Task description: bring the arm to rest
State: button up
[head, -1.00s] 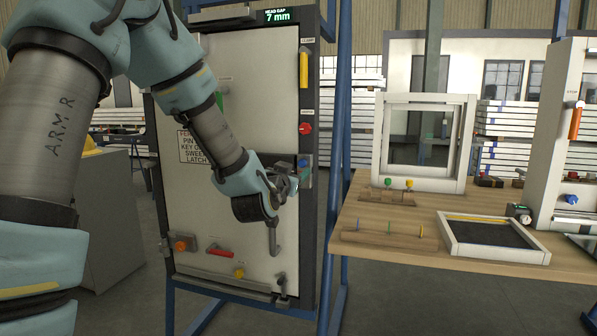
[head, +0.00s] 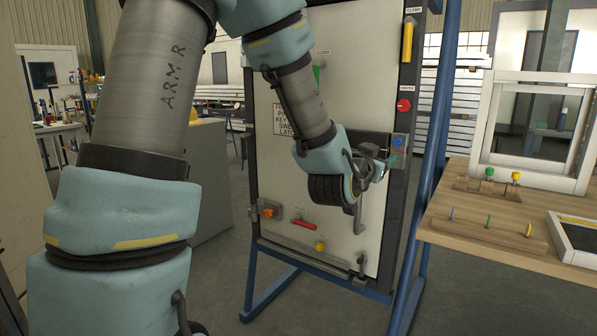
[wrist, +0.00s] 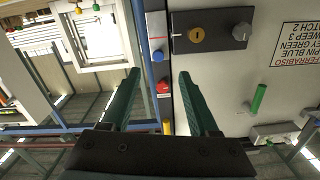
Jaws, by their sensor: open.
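My arm reaches across the head view to my gripper (head: 384,163), in front of the right edge of the upright white door panel (head: 345,95). In the wrist view my gripper (wrist: 158,73) shows two dark green fingers spread apart, with nothing between them. Beyond the fingers is the panel's dark edge with a blue button (wrist: 158,56) and a red button (wrist: 162,87). A dark lock plate (wrist: 225,28) with a brass keyhole and a grey knob lies past the right finger. The head view hides part of the plate behind my gripper.
A green handle (wrist: 259,98) stands out from the panel. A blue frame (head: 436,150) holds the panel. A wooden bench (head: 490,245) with coloured pegs and a white window frame (head: 535,85) stands at the right. A grey cabinet (head: 207,180) stands behind my arm. Floor shows beneath the panel.

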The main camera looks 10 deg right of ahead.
jog(key=w+a+f+n+g+y+p, duration=0.1)
jog(key=a+f+n+g+y+p, duration=0.2)
jog(key=a, duration=0.6)
jog(key=w+a+f+n+g+y+p, duration=0.1)
jog(key=a+f+g+y+p, duration=0.15)
jog(key=a+y, duration=0.45)
jog(key=s+a+n+g+y+p, duration=0.1)
jog(key=s+a+n+g+p, duration=0.1)
jog(key=s+a, duration=0.4)
jog(key=s+a+f+n+g+y+p, duration=0.1)
jog(key=s+a, duration=0.5)
jog(key=a, duration=0.7)
jog(key=n+g+p, duration=0.1)
jog(key=n+g, duration=0.1)
jog(key=g, duration=0.1)
jog(key=shift+s+f+n, duration=0.2)
jog(key=shift+s+n, duration=0.1)
jog(key=shift+s, duration=0.1)
jog(key=shift+a, duration=0.1)
